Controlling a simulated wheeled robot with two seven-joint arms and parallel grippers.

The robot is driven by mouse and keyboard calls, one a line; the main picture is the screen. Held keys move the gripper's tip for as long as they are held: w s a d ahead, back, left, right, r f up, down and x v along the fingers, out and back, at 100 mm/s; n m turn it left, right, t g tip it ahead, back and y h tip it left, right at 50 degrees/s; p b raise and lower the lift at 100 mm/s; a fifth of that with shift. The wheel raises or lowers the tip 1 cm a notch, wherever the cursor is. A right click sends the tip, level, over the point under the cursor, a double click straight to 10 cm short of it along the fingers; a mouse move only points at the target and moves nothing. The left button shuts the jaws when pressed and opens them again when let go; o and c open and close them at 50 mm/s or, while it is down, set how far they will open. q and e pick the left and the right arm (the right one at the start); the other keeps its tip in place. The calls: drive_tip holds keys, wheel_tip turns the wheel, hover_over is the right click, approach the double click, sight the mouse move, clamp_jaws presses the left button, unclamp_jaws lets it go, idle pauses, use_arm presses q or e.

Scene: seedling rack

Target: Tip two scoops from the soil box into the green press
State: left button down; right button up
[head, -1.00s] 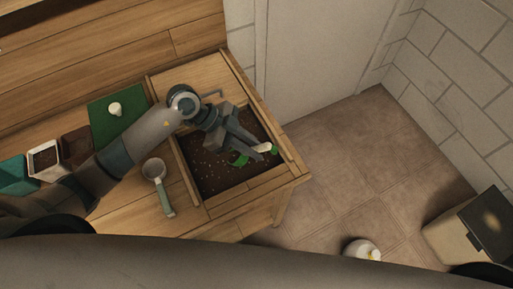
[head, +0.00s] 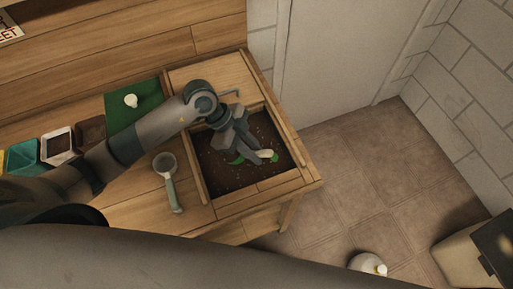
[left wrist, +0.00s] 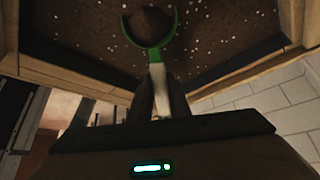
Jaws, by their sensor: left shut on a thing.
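The soil box (head: 250,198) is a wooden frame full of dark soil at the right end of the bench. My left gripper (head: 262,157) is over it, shut on the pale handle of a green scoop (head: 237,160). In the left wrist view the scoop (left wrist: 172,42) has a green rim and a dark mound of soil in its bowl. The pale handle runs between the fingers. The bowl is at or just above the soil; I cannot tell which. My right gripper is out of view.
Yellow, teal (head: 23,154), white (head: 56,143) and brown pots stand at the left. A white bottle (head: 368,264) and a bin (head: 458,258) stand on the floor.

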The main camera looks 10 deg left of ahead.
sight(268, 151)
use_arm(q)
drive_tip(key=shift+d+f+y+p, duration=0.1)
drive_tip(key=shift+d+y+p, duration=0.15)
drive_tip(key=shift+y+p, duration=0.65)
drive_tip(key=shift+d+f+y+p, duration=0.15)
drive_tip(key=shift+y+p, duration=0.25)
drive_tip(key=shift+p, duration=0.85)
drive_tip(key=r+p, duration=0.1)
drive_tip(key=d+r+y+p, duration=0.1)
drive_tip(key=p, duration=0.1)
drive_tip(key=r+p, duration=0.1)
drive_tip(key=p, duration=0.1)
drive_tip(key=d+r+y+p, duration=0.1)
drive_tip(key=shift+s+d+r+t+y+p, duration=0.1)
drive_tip(key=shift+d+r+t+y+p, duration=0.05)
drive_tip(key=shift+r+t+y+p, duration=0.2)
drive_tip(key=shift+d+r, duration=0.2)
drive_tip(key=shift+r, duration=0.15)
drive_tip(key=shift+d+r+y, duration=0.3)
drive_tip(key=shift+r+y, duration=0.05)
drive_tip(key=shift+r, duration=0.35)
drive_tip(key=shift+d+r+y, duration=0.25)
drive_tip(key=shift+r+y, duration=0.05)
drive_tip(key=shift+r, duration=0.5)
drive_tip(key=shift+s, duration=0.15)
